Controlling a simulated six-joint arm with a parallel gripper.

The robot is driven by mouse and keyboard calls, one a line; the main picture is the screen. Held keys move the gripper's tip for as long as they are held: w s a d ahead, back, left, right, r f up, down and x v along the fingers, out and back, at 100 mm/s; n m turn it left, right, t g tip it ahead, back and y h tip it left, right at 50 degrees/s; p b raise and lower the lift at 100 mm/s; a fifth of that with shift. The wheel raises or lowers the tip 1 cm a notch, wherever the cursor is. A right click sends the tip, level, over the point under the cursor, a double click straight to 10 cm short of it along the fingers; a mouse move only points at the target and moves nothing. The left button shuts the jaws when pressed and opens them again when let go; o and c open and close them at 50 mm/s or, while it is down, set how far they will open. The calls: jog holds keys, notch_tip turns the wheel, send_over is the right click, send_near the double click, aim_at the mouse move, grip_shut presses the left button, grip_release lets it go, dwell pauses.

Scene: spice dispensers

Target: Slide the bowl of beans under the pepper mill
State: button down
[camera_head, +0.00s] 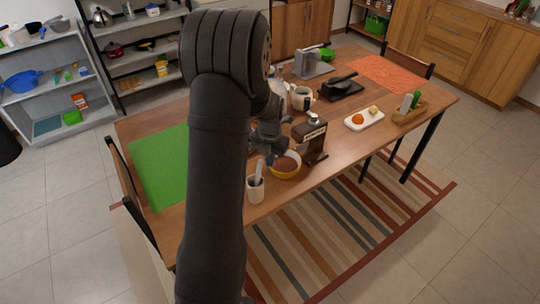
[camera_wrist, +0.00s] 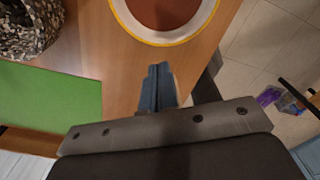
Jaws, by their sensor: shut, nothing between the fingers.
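The bowl of beans (camera_head: 285,166) has a yellow rim and a reddish-brown filling. It stands near the table's front edge, beside the brown pepper mill (camera_head: 313,143), on its left and a little in front. In the wrist view the bowl (camera_wrist: 165,22) is cut off by the top edge. My gripper (camera_wrist: 158,72) is shut and empty, its fingertips a short way from the bowl's rim with a visible gap. In the head view my arm hides part of the gripper, which is left of the mill near the bowl. The mill is not recognisable in the wrist view.
A white cup-like vessel with a stick in it (camera_head: 255,189) stands left of the bowl at the front edge. A green mat (camera_head: 160,165) covers the table's left end. A speckled object (camera_wrist: 30,25) is at the wrist view's top left. A white tray (camera_head: 362,119) lies right of the mill.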

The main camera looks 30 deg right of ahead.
notch_tip(320, 180, down, 6)
jog(key=shift+r, duration=0.2)
jog(key=shift+d, duration=0.1)
jog(key=shift+w+d, duration=0.35)
jog(key=shift+d, duration=0.2)
jog(key=shift+w+d, duration=0.3)
jog(key=shift+d, duration=0.2)
notch_tip(320, 180, up, 10)
dwell(0.4)
